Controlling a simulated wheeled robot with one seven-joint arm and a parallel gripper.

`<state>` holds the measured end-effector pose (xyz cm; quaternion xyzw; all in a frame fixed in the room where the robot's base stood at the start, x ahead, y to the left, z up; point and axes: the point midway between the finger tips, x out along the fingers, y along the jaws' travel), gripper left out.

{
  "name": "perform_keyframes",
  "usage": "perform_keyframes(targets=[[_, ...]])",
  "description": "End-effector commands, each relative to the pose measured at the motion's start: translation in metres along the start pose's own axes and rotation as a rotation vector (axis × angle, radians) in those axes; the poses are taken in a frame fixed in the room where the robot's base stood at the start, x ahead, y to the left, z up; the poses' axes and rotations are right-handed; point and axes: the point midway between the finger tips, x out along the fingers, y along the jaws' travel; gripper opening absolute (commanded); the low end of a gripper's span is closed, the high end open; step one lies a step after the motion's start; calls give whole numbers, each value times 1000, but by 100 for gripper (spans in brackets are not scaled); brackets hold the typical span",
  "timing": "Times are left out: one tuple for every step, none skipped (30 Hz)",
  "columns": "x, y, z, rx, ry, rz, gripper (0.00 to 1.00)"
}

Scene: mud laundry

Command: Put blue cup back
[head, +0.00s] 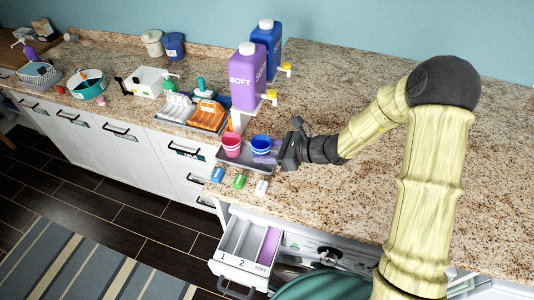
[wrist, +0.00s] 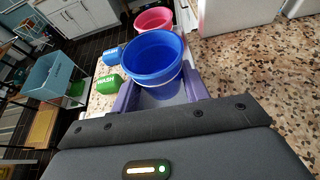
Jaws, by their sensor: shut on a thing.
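The blue cup (head: 261,144) is at the right part of a shallow grey tray (head: 233,162) on the counter, beside a pink-red cup (head: 232,144). My gripper (head: 271,150) reaches in from the right and is shut on the blue cup. In the wrist view the blue cup (wrist: 152,62) is upright between my two purple fingers, with its open top visible. The pink cup (wrist: 154,19) shows just beyond it. I cannot tell whether the blue cup's base touches the tray.
Blue, green and white small labelled items (head: 239,181) lie at the counter's front edge. Purple (head: 247,80) and blue (head: 267,48) SOFT bottles with taps stand behind the tray. An open drawer (head: 246,243) with compartments is below. The counter to the right is largely clear.

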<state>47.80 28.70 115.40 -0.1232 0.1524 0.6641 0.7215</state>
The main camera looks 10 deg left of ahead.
Motion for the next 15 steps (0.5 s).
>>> perform_keyframes(targets=[[2,0,-5,3,0,2,20],[4,0,-8,5,0,2,20],[5,0,-12,3,0,0,20],[6,0,-14,3,0,0,20],[6,0,-16,2,0,0,20],[7,0,-17,1,0,0,20],[7,-1,-17,-1,0,-1,20],[7,-1,-17,-1,0,-1,20],[7,0,-17,-2,0,-1,20],[7,0,-17,-2,0,0,20],[7,0,-17,-2,0,0,20],[7,0,-17,-1,0,0,20],[7,0,-17,-1,0,0,20],[8,0,-18,-1,0,0,20],[8,0,-19,-1,0,0,20]])
